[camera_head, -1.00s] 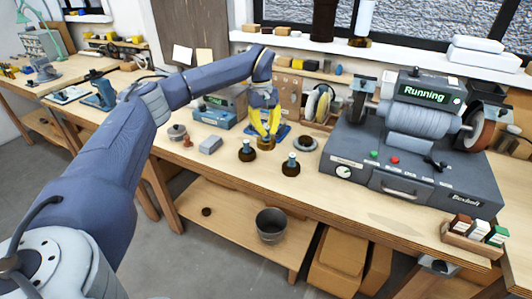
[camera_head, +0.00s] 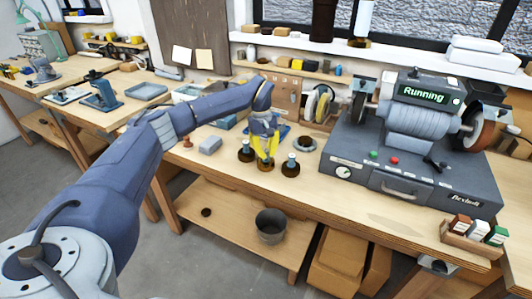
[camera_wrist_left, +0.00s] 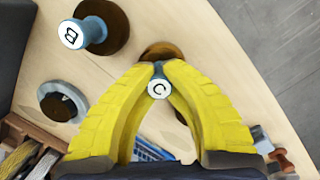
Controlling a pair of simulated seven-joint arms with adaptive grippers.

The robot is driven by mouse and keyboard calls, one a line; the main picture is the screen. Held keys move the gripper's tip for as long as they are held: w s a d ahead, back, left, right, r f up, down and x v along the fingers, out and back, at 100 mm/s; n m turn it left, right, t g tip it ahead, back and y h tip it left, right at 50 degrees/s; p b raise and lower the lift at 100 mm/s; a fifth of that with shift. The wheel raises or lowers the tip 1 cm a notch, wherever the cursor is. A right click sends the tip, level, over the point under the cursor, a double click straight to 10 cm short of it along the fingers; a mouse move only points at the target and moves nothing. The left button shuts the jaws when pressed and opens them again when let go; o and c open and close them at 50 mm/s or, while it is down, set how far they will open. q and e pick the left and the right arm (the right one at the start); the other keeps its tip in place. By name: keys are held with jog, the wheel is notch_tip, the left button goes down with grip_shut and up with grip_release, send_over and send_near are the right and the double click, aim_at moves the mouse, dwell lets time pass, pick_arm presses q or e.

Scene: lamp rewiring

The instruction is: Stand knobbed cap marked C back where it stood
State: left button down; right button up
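Knobbed cap C shows its white knob top marked C in the left wrist view (camera_wrist_left: 158,89), with a brown round base (camera_wrist_left: 161,49) behind it. My left gripper (camera_head: 266,157) has its yellow fingers closed around the cap's blue knob. In the head view the cap's brown base (camera_head: 265,166) is at or just above the bench top; I cannot tell if it touches. Cap B (camera_wrist_left: 72,34) stands beside it in the wrist view. In the head view one similar cap (camera_head: 246,153) is to the left and another (camera_head: 291,167) to the right. My right gripper is out of view.
The cap row stands near the front edge of the wooden bench (camera_head: 370,205). A grey machine reading "Running" (camera_head: 410,150) stands to the right. A dark round dish (camera_head: 305,144) is behind. A grey block (camera_head: 210,145) lies to the left. A bucket (camera_head: 271,225) sits on the lower shelf.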

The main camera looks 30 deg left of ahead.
pick_arm(q)
jog(key=shift+f, duration=0.1)
jog(key=c, duration=1.5)
grip_release()
jog(key=shift+c, duration=0.2)
notch_tip(320, 180, up, 12)
jog(key=a, duration=0.1)
jog(key=shift+w+a, duration=0.35)
